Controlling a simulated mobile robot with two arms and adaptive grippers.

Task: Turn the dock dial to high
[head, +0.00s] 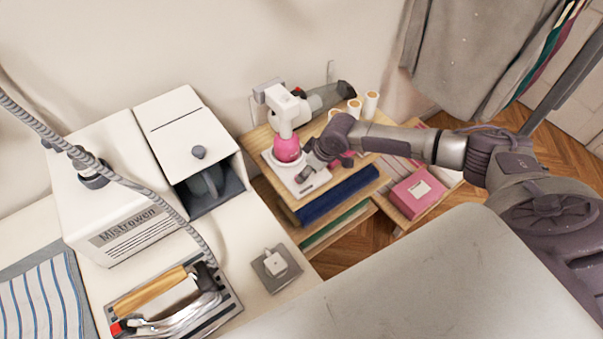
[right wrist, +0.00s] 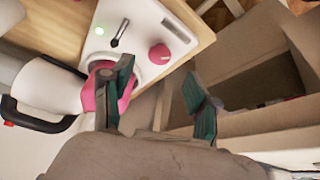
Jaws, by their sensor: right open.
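The white dock (head: 284,172) stands on a wooden shelf unit, with a white and pink appliance (head: 287,150) on it. In the right wrist view the dock's panel (right wrist: 143,22) carries a round pink knob (right wrist: 160,54), a dark pointer-like part (right wrist: 119,36) and a lit green spot (right wrist: 99,30). I cannot tell which setting is marked. My right gripper (head: 318,158) is over the dock's right side; in its wrist view it is open (right wrist: 158,72), with the pink knob just beyond the gap between the fingertips. One finger overlaps a pink part (right wrist: 109,95). My left gripper is not in view.
Thread spools (head: 371,103) stand behind my right forearm. A pink box (head: 417,192) lies on a lower shelf at the right. An iron (head: 175,305), a hose and a white Mistrowen machine (head: 115,220) fill the left. A grey surface (head: 440,280) is clear in front.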

